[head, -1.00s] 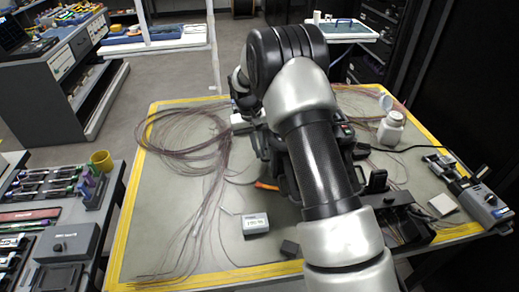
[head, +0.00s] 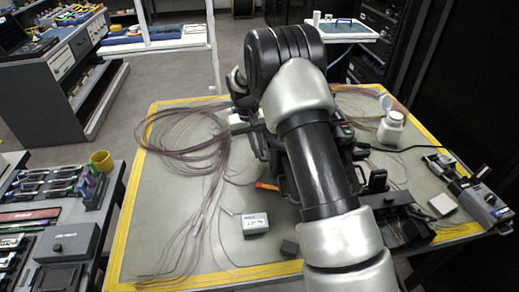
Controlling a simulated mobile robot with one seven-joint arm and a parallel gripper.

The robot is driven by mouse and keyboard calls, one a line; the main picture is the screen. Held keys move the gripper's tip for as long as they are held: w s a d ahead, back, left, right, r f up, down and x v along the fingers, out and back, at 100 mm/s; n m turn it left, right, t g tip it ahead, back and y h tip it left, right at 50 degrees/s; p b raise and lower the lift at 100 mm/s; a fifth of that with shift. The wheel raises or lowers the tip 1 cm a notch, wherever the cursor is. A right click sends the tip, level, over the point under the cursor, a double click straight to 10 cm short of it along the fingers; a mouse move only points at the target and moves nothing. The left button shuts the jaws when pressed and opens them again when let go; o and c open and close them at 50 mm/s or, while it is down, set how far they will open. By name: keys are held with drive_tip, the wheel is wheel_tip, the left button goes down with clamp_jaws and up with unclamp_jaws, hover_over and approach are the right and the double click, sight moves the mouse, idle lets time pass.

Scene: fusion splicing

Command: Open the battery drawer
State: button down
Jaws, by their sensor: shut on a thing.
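The fusion splicer (head: 277,160) is a dark device with handles at the middle of the mat, largely hidden behind my arm. My gripper (head: 243,108) is at the splicer's far left side, partly covered by my own wrist, and it is shut. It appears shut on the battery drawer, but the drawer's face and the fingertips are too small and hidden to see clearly. A pale block (head: 241,122) shows just below the gripper; I cannot tell whether it is part of the drawer.
Coiled fibres (head: 185,135) lie left of the splicer. A small labelled box (head: 255,224) and a dark block (head: 289,249) lie in front. A white bottle (head: 391,128) and a grey tool (head: 485,205) stand at the right.

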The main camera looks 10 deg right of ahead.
drive_tip(key=a, duration=0.8)
drive_tip(key=shift+w+a+r, duration=0.1)
drive_tip(key=shift+a, duration=0.25)
drive_tip(key=c, duration=2.2)
unclamp_jaws()
drive_tip(key=a+r, duration=0.1)
drive_tip(key=r, duration=0.4)
drive_tip(key=a+r+p, duration=0.1)
drive_tip(key=r, duration=0.5)
drive_tip(key=a+r+p, duration=0.1)
drive_tip(key=r, duration=0.5)
drive_tip(key=shift+r, duration=0.1)
